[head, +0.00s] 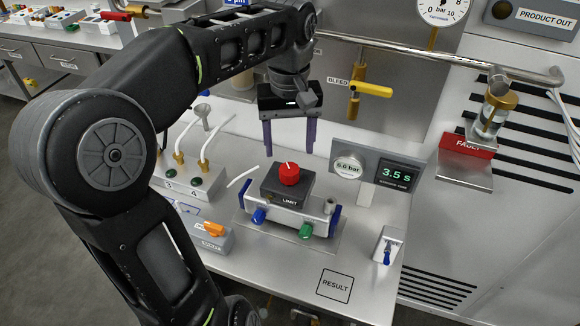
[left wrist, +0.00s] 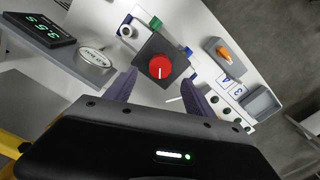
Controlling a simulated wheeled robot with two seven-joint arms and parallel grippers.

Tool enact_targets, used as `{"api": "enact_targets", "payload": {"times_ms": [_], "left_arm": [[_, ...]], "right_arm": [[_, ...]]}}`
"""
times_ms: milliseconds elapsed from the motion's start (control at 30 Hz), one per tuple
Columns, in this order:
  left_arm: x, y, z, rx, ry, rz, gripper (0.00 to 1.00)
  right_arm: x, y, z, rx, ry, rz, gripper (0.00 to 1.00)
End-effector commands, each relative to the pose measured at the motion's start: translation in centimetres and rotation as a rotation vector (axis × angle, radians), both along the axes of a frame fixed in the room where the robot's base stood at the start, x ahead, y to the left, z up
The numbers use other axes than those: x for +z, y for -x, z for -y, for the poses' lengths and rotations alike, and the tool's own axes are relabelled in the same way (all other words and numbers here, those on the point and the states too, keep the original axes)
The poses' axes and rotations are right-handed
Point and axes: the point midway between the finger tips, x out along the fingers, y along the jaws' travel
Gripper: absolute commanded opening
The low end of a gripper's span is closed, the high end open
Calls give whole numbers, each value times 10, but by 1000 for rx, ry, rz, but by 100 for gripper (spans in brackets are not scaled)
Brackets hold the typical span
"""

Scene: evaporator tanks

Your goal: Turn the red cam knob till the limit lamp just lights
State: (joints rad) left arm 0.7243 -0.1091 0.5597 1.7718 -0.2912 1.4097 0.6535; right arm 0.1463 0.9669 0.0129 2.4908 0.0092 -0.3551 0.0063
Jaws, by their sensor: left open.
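The red cam knob (head: 289,173) sits on top of a dark box marked LIMIT, on a metal block (head: 285,215) with blue and green fittings. A white pointer line shows on the knob. In the left wrist view the knob (left wrist: 160,67) lies ahead, between and beyond my fingertips. My left gripper (head: 289,150) is open and empty, fingers pointing down, above and behind the knob, apart from it. I cannot make out a lit limit lamp. My right gripper is in neither view.
A display (head: 395,175) reads 3.5 s beside a gauge (head: 348,167) reading about 6.0 bar. A yellow bleed lever (head: 370,89) is behind. An orange-handled switch box (head: 213,236) stands front left, a blue toggle (head: 387,252) right. The RESULT square (head: 335,286) is bare.

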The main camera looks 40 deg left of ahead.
Motion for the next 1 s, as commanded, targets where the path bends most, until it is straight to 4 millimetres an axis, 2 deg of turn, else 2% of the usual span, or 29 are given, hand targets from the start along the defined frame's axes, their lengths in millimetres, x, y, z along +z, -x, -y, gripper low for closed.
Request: {"api": "enact_targets", "payload": {"times_ms": [33, 133, 200, 433, 800, 1000], "left_arm": [[-11, 0, 0, 0, 0, 0, 63], [-25, 0, 0, 0, 0, 0, 63], [-30, 1, 0, 0, 1, -4, 63], [-61, 1, 0, 0, 1, -4, 63], [-68, 0, 0, 0, 0, 0, 63], [-68, 0, 0, 0, 0, 0, 47]], "right_arm": [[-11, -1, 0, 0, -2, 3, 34], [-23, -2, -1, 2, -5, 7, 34], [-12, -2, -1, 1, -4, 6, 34], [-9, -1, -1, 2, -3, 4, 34], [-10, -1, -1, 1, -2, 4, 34], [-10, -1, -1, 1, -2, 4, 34]]}}
